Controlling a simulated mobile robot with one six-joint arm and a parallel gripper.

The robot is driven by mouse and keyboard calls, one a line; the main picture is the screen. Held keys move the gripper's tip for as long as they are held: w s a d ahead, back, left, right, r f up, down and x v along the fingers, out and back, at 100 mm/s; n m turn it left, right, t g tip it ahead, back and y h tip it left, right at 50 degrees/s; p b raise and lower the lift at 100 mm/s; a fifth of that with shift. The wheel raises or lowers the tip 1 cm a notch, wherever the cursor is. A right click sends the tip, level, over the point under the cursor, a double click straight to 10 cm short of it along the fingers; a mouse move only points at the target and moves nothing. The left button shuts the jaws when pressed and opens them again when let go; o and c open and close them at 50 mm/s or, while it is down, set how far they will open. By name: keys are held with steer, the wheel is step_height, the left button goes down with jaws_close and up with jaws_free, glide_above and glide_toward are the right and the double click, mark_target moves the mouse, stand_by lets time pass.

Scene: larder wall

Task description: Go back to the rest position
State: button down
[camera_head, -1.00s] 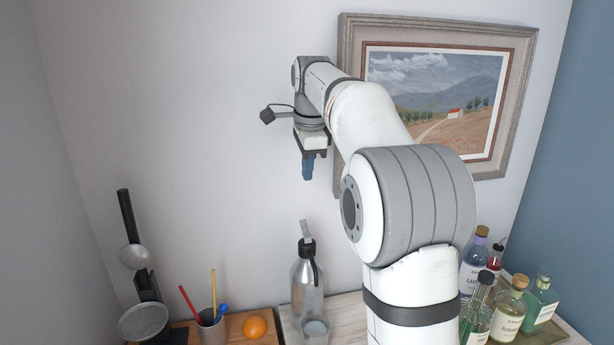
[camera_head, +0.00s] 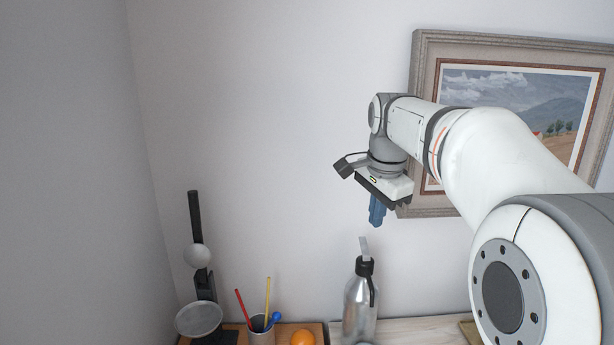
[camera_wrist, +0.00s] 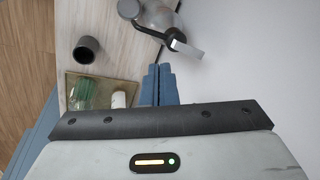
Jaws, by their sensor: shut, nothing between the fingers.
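My gripper (camera_head: 376,218) hangs from my raised arm, fingers pointing down, in front of the white wall. Its blue fingers are shut together with nothing between them. In the head view it is above the metal bottle (camera_head: 359,307) and clear of it, left of the framed painting (camera_head: 515,90). In the wrist view the shut fingertips (camera_wrist: 158,70) are at the middle, with the bottle's dark strap and pale spout (camera_wrist: 185,47) beyond them.
A dark cup (camera_wrist: 87,50) and a tray (camera_wrist: 72,103) with a green bottle (camera_wrist: 90,91) show in the wrist view. The wall area left of my gripper is clear.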

steer(key=s+f+n+b, duration=0.1)
steer(key=s+f+n, duration=0.5)
steer(key=s+f, duration=0.3)
steer(key=s+a+f+n+b, duration=0.1)
steer(key=s+f+n, duration=0.6)
steer(key=s, duration=0.8)
steer(key=shift+a+f+t, duration=0.15)
steer(key=shift+f+t, duration=0.25)
steer(key=shift+f, duration=0.55)
